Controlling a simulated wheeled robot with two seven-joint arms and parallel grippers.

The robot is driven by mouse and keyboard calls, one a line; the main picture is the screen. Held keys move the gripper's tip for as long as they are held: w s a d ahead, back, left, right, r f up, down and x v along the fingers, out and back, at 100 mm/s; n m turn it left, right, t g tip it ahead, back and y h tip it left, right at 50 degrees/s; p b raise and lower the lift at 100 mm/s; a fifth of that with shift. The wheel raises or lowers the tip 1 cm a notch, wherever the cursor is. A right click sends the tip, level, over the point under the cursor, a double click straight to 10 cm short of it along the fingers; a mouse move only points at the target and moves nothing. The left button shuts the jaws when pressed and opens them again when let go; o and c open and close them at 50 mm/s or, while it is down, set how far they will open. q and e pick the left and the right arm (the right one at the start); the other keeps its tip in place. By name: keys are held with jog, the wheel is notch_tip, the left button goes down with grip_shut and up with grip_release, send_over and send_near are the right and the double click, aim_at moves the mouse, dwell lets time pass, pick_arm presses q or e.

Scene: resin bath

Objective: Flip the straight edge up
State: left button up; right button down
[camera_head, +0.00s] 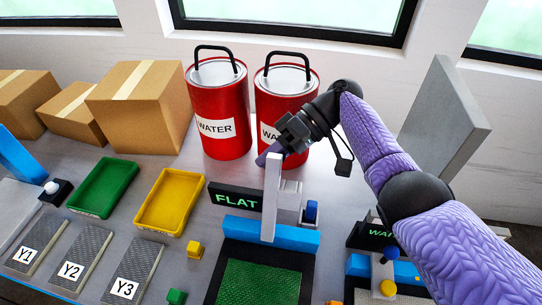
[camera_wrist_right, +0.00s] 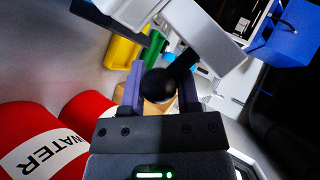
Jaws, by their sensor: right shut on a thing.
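The straight edge, a light grey bar (camera_head: 271,200), stands raised in front of the FLAT display, above the blue bar (camera_head: 268,234) at the back of the station. In the right wrist view a pale bar (camera_wrist_right: 195,38) crosses the top, with a dark stem and a round black knob (camera_wrist_right: 159,86) below it. My right gripper (camera_head: 268,156) is at the bar's upper end, beside the red cans. Its purple fingers (camera_wrist_right: 161,88) are shut on the black knob. In the head view the knob is hidden. My left gripper is not in view.
Two red WATER cans (camera_head: 218,110) stand close behind the right gripper. A green mesh bed (camera_head: 262,282) lies in front of the blue bar. Green (camera_head: 104,188) and yellow (camera_head: 171,200) trays and labelled plates (camera_head: 87,262) are left. A tall grey panel (camera_head: 440,120) stands right.

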jog(key=shift+c, duration=1.7)
grip_release()
jog(key=b+v, duration=0.3)
jog(key=v, duration=0.4)
jog(key=shift+d, duration=0.2)
jog(key=shift+r, duration=0.15)
